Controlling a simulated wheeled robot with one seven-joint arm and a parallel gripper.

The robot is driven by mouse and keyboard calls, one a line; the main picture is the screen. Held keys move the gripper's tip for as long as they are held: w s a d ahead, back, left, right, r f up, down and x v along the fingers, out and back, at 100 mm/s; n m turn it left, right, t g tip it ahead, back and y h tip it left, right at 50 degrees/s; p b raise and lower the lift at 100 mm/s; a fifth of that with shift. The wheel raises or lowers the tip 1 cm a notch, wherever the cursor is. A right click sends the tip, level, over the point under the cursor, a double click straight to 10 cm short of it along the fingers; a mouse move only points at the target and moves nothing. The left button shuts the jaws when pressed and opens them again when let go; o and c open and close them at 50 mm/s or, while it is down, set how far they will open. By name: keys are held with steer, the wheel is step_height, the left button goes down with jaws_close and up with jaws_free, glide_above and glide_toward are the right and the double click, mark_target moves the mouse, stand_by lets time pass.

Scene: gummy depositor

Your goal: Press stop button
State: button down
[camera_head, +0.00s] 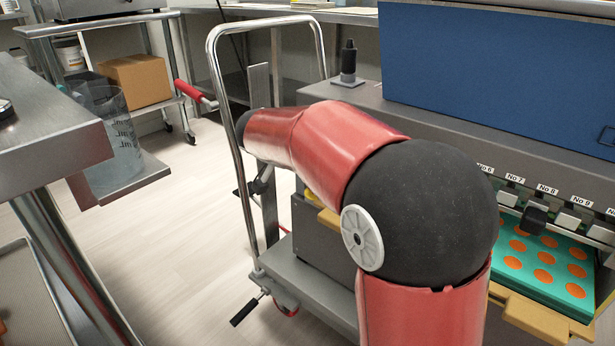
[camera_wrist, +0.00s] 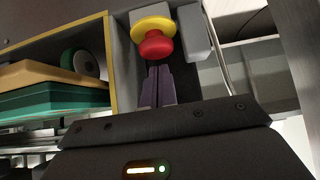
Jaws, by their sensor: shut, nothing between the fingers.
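The stop button (camera_wrist: 156,44) shows in the wrist view as a red mushroom head on a yellow ring (camera_wrist: 153,27), set on a grey box on the machine. My gripper (camera_wrist: 158,70) is shut and empty, its dark fingertips just below the red head in the picture. I cannot tell whether the tips touch the button. In the head view my red and black arm hides the gripper, and the button does not clearly show there.
The grey and blue machine (camera_head: 480,70) fills the right side, with a green tray (camera_head: 573,295) of orange rounds at its front. A cart with a chrome handle (camera_head: 213,75) stands beside it. A steel table (camera_head: 45,140) is at left. Pale floor (camera_head: 165,250) lies open between.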

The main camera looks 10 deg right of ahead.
steer(key=v, duration=1.1)
steer(key=shift+w+d+r+p, duration=0.15)
steer(key=shift+w+r+p, duration=0.05)
steer(key=shift+r+p, duration=0.2)
